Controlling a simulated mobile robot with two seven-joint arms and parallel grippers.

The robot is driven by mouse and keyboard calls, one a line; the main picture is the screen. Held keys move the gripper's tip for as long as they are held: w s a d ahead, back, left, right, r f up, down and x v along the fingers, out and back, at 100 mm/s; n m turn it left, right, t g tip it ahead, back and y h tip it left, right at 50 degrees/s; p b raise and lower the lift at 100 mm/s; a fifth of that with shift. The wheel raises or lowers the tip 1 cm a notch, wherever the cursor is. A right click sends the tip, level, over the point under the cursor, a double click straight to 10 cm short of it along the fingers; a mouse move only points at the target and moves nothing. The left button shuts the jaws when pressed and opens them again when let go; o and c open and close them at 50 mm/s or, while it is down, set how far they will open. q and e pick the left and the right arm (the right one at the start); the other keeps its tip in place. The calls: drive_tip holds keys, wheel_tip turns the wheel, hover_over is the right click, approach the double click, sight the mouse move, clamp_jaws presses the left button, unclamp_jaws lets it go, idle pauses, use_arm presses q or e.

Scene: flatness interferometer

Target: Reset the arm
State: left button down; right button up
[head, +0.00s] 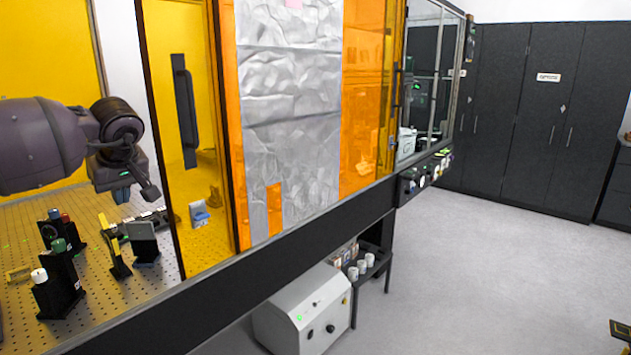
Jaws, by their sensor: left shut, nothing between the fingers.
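My left arm comes in from the left over a perforated optical table (95,285). My left gripper (150,190) is at its end, shut, with nothing held. It hangs in the air in front of the orange enclosure panel and above the small optics. My right gripper is not in view. A little of something dark shows at the lower right edge, too cut off to identify.
Optic mounts (58,280) stand on the table below my arm. An orange sliding door with a black handle (184,110) and a foil-covered panel (290,110) stand close to the right. A white box unit (300,308) sits on the floor. Grey floor (480,270) is clear; dark cabinets (540,110) stand behind.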

use_arm(q)
drive_tip(key=s+d+r+n+t+h, duration=0.2)
drive_tip(key=d+n+t+h, duration=0.1)
drive_tip(key=d+n+h, duration=1.05)
drive_tip(key=s+d+r+n+t+h, duration=0.15)
drive_tip(key=d+n+h, duration=0.75)
drive_tip(key=d, duration=1)
drive_tip(key=s+a+f+n+t+y, duration=0.2)
drive_tip(key=a+f+n+t+y, duration=0.15)
drive_tip(key=f+n, duration=0.6)
drive_tip(key=s+a+f+n+t+y, duration=0.2)
drive_tip(key=a+f+n+y, duration=0.3)
drive_tip(key=f+n, duration=0.45)
drive_tip(key=s+a+f+n+t+y, duration=0.35)
drive_tip(key=f+n, duration=0.45)
drive_tip(key=n, duration=0.3)
drive_tip(key=s+a+f+n+g+y, duration=0.2)
drive_tip(key=s+a+f+n+y, duration=0.1)
drive_tip(key=s+f, duration=0.8)
drive_tip(key=s+a+f+n+g+y, duration=0.3)
drive_tip(key=s+a+f+n, duration=0.2)
drive_tip(key=s+f, duration=0.6)
drive_tip(key=s+a, duration=0.1)
drive_tip(key=s, duration=0.2)
drive_tip(key=shift+a+g, duration=0.15)
drive_tip(key=shift+g, duration=0.2)
drive_tip(key=shift+f+n+y, duration=0.1)
drive_tip(key=shift+n+y, duration=0.15)
